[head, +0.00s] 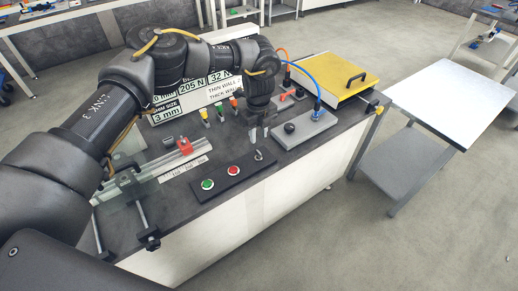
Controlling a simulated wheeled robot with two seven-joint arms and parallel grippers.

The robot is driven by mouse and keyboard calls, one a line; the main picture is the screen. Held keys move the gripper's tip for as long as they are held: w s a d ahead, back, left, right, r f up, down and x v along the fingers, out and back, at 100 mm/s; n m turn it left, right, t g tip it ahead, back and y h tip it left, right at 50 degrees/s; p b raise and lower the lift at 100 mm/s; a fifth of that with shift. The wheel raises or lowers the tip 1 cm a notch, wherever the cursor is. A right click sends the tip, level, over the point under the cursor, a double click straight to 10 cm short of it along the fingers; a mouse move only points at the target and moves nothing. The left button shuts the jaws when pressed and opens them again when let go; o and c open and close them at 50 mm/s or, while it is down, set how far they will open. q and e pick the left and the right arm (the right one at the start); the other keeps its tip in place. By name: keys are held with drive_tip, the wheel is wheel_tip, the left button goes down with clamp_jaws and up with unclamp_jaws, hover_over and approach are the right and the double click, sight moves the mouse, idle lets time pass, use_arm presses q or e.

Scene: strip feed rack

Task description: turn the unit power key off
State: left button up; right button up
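A dark control panel (220,190) lies near the front edge of the bench. It carries a green button (207,184), a red button (233,170) and, at its right end, a small light metal piece (259,155) that looks like the power key. Its turn position is too small to tell. My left gripper (259,136) points down just above and behind the key. Its two fingers show a gap between them with nothing visible in it, and they look apart from the key. My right gripper is not in view.
Left of the panel is a rail with a scale (185,169) and a red block (184,146). A grey block with a black knob (290,129) and blue hose stands to the right. A yellow lidded box (338,77) is behind. A white-topped table (448,98) stands apart at right.

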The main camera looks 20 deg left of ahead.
sight(258, 152)
use_arm(q)
wheel_tip(258, 152, down, 8)
drive_tip(key=shift+f+p, duration=0.2)
drive_tip(key=shift+p, duration=0.85)
clamp_jaws()
